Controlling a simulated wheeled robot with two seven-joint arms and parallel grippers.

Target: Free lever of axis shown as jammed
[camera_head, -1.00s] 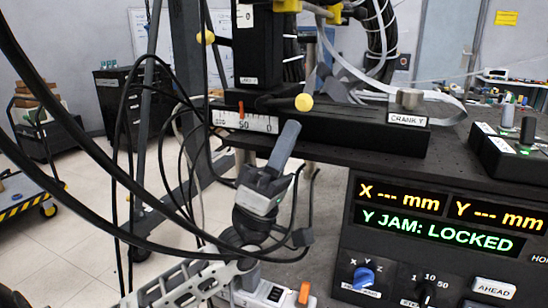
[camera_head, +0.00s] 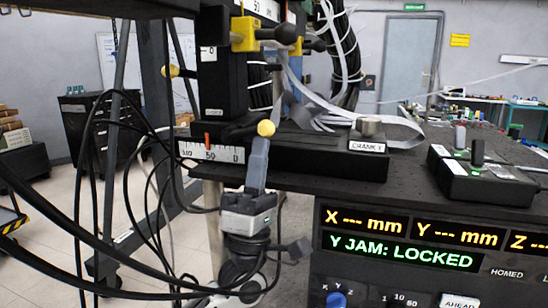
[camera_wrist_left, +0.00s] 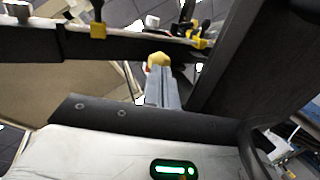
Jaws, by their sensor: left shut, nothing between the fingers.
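The display panel (camera_head: 415,240) reads "Y JAM: LOCKED" in green, with dashes for X and Y. A lever with a yellow ball knob (camera_head: 266,128) sits at the front of the black Y axis rail, beside the scale (camera_head: 210,152). My left gripper (camera_head: 259,143) is shut and empty, pointing up with its fingertips just below this knob. In the left wrist view the yellow knob (camera_wrist_left: 158,61) shows right at the end of the shut fingers (camera_wrist_left: 162,88); whether they touch cannot be told. Another yellow-knobbed lever (camera_head: 174,71) sticks out left of the upright column.
A label "CRANK Y" (camera_head: 367,147) is on the rail's right end. Yellow clamps (camera_head: 244,34) are on the column. A black switch box (camera_head: 480,175) stands on the bench. Black cables loop around my left arm. Open floor lies at left.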

